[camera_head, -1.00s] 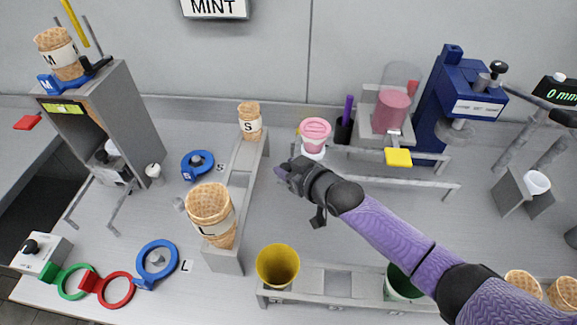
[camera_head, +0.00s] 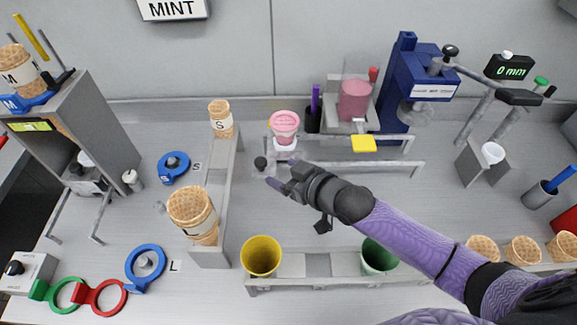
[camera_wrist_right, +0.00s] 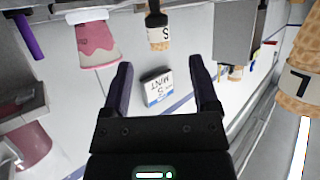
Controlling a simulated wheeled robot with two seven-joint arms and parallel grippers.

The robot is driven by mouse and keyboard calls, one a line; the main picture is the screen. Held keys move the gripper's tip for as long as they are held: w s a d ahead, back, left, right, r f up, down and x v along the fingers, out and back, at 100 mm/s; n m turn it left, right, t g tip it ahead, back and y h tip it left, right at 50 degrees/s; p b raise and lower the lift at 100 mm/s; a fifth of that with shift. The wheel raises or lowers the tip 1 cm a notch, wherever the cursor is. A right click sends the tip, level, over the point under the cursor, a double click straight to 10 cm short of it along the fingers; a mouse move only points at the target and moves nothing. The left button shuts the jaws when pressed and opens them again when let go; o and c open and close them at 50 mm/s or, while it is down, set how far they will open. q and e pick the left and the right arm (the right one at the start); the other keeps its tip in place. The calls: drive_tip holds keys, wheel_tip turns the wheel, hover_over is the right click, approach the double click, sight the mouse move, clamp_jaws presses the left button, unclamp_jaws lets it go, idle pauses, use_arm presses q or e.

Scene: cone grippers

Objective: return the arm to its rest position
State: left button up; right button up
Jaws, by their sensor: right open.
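My right arm reaches in from the lower right of the head view. Its dark gripper (camera_head: 283,176) is open and points left over the bench. My left gripper is not in view.
Cones labelled S (camera_head: 221,120) and L (camera_head: 192,212) stand on a grey rack to the left. A yellow cup (camera_head: 262,255) and a green cup (camera_head: 379,256) sit in a front rack. A blue press (camera_head: 425,85) stands at the back.

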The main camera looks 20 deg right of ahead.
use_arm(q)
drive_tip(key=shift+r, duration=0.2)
use_arm(e)
drive_tip(key=shift+s+d+r, duration=0.25)
drive_tip(key=shift+s+d, duration=0.05)
drive_tip(key=shift+s, duration=0.3)
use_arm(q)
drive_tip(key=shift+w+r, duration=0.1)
use_arm(e)
drive_tip(key=shift+r, duration=0.1)
